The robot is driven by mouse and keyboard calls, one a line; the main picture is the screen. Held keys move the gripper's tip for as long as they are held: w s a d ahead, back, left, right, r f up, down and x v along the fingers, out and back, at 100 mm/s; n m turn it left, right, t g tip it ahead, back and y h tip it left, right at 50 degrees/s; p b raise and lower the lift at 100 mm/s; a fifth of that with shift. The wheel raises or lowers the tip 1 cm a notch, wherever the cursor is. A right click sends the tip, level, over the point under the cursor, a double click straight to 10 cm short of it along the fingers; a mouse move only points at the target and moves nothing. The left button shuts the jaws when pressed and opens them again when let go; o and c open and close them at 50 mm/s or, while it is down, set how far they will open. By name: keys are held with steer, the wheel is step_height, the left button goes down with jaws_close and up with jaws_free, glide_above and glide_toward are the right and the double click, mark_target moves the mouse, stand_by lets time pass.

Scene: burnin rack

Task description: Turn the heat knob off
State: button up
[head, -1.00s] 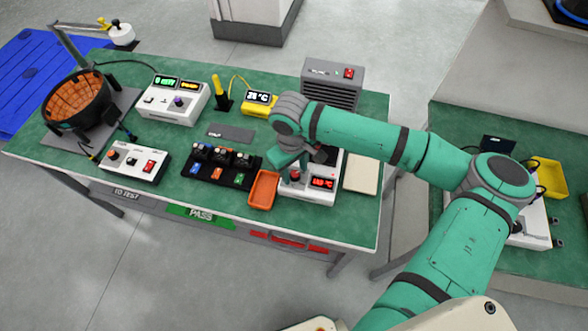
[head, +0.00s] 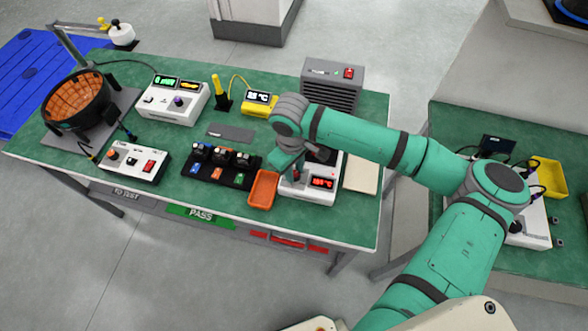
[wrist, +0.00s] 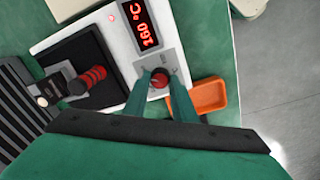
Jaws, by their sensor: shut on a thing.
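The unit also shows in the head view (head: 291,190), at the front right of the green bench. My gripper (wrist: 160,84) has its two green fingers on either side of the knob and is shut on it. A lit red display (wrist: 141,23) beside the knob appears to read 160 °C in the wrist view. In the head view, my wrist and arm hide part of the unit.
An orange tray (head: 263,190) sits close to the unit's left side, and a cream pad (head: 361,174) lies on its right. Several devices fill the bench's left.

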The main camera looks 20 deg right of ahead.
steer(key=n, duration=1.5)
steer(key=shift+s+y, duration=0.1)
steer(key=shift+y, duration=0.3)
steer(key=n, duration=0.7)
steer(key=shift+d+n, duration=0.1)
steer(key=shift+n, duration=0.2)
steer(key=n, duration=0.4)
steer(key=shift+n, duration=2.1)
steer(key=o, duration=1)
steer(key=shift+d, duration=0.1)
